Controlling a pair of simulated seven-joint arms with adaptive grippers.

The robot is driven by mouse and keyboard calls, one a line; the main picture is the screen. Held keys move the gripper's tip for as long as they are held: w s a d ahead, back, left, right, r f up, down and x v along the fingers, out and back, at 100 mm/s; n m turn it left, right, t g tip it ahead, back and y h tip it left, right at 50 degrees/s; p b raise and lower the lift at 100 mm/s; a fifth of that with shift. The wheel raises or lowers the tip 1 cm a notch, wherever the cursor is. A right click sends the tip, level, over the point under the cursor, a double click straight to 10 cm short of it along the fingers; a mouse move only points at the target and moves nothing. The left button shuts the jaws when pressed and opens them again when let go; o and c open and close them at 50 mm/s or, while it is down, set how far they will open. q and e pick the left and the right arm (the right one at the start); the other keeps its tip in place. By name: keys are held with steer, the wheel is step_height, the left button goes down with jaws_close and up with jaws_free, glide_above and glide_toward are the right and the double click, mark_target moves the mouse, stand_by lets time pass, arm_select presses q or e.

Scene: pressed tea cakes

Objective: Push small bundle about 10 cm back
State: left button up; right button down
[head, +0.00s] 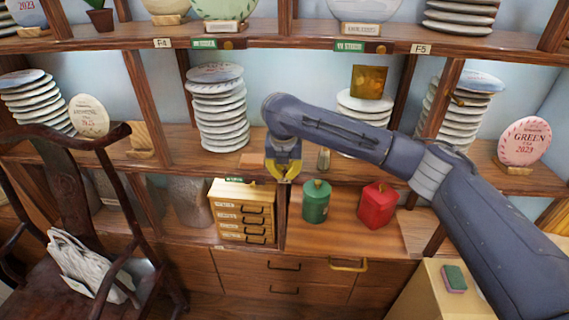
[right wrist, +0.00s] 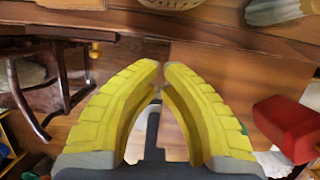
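I cannot tell for sure which thing is the small bundle. A pale, ribbed grey piece (right wrist: 275,10) at the top right edge of the right wrist view is cut off by the frame. My right gripper (head: 284,178) points down in front of the shelf divider, between a small drawer chest and a green canister. In the right wrist view, its yellow fingers (right wrist: 163,68) curve together until their tips almost meet, with nothing seen between them. My left gripper is not in view.
The wooden drawer chest (head: 242,208), green canister (head: 316,201) and red canister (head: 377,206) stand on the lower shelf. Tea cake stacks (head: 217,108) fill the shelf above. A wooden chair (head: 63,215) stands at left; a cabinet top with a sponge (head: 454,279) is at right.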

mark_target(286, 174)
steer(key=w+f, duration=0.2)
steer(key=f, duration=0.1)
steer(key=shift+w+d+f, duration=0.1)
steer(key=shift+w+f, duration=0.15)
steer(key=shift+w, duration=0.15)
steer(key=shift+w+d, duration=0.1)
steer(key=shift+w, duration=1.05)
